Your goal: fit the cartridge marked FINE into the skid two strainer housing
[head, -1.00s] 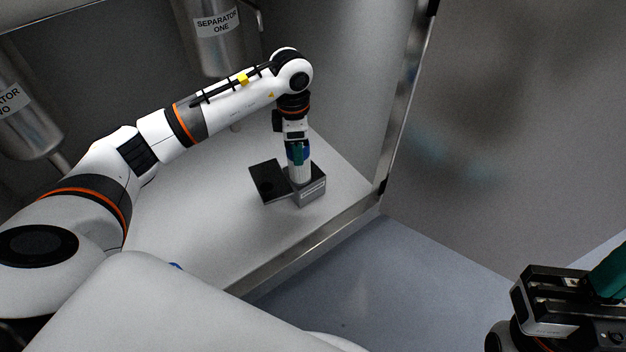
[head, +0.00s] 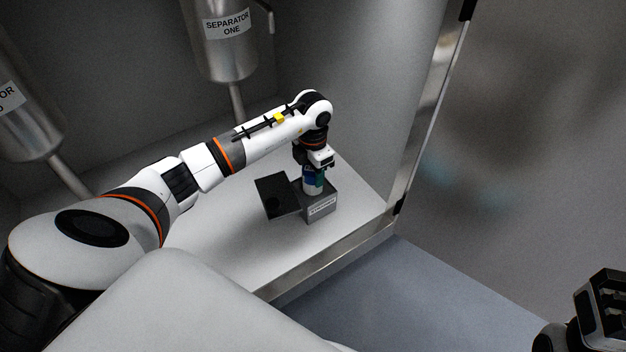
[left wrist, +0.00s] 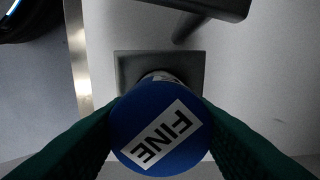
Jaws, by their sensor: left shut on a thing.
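My left gripper (head: 314,178) is shut on the cartridge (head: 313,187), which has a blue cap and a white body. In the left wrist view the blue cap (left wrist: 165,120) reads FINE, between the green fingers. The cartridge stands roughly upright in the mouth of the grey block-shaped strainer housing (head: 321,212). Only a short band of white body shows above the rim, and its lower part is hidden. The housing's square rim (left wrist: 192,65) also shows in the left wrist view. A black lid plate (head: 270,195) stands open beside the housing. My right gripper (head: 600,300) is partly in view, fingers unclear.
The housing stands on a pale shelf (head: 240,240) near its metal front edge (head: 340,257). A tank labelled SEPARATOR ONE (head: 225,45) and another tank (head: 20,115) hang behind. A wall panel rises at right. The shelf left of the lid is clear.

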